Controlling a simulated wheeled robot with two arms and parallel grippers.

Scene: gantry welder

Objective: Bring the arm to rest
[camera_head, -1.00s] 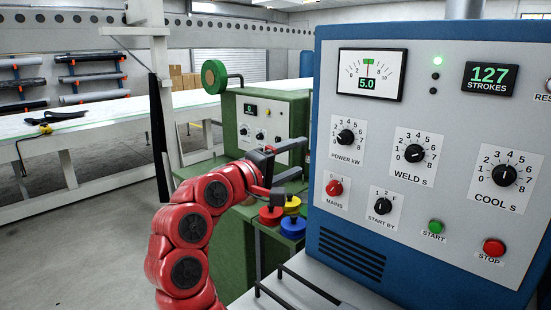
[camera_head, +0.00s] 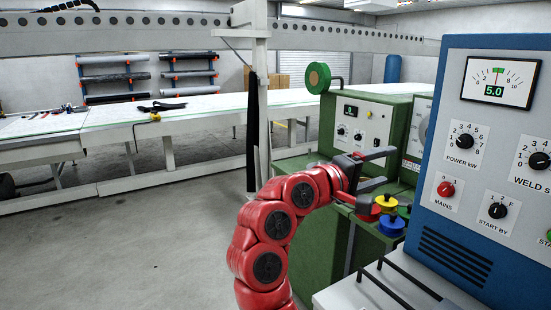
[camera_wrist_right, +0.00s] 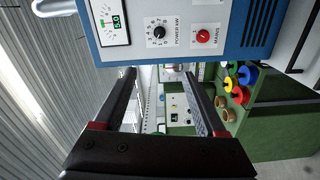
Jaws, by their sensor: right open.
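My right arm (camera_head: 268,235) is red with black joints and rises from the bottom middle of the head view, bent to the right at its top. My right gripper (camera_head: 384,168) is open and empty, its two dark fingers apart and pointing right toward the blue control panel (camera_head: 455,205). In the right wrist view the fingers (camera_wrist_right: 165,98) stand apart with nothing between them. Past them show the green cabinet (camera_wrist_right: 265,118) and the panel's POWER and MAINS knobs. My left gripper is in neither view.
A green machine (camera_head: 372,125) and red, yellow and blue spools (camera_head: 391,224) stand close behind the gripper. A grey bench with black rails (camera_head: 400,285) lies below right. A long white table (camera_head: 150,125) runs at the back left. The floor at left is clear.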

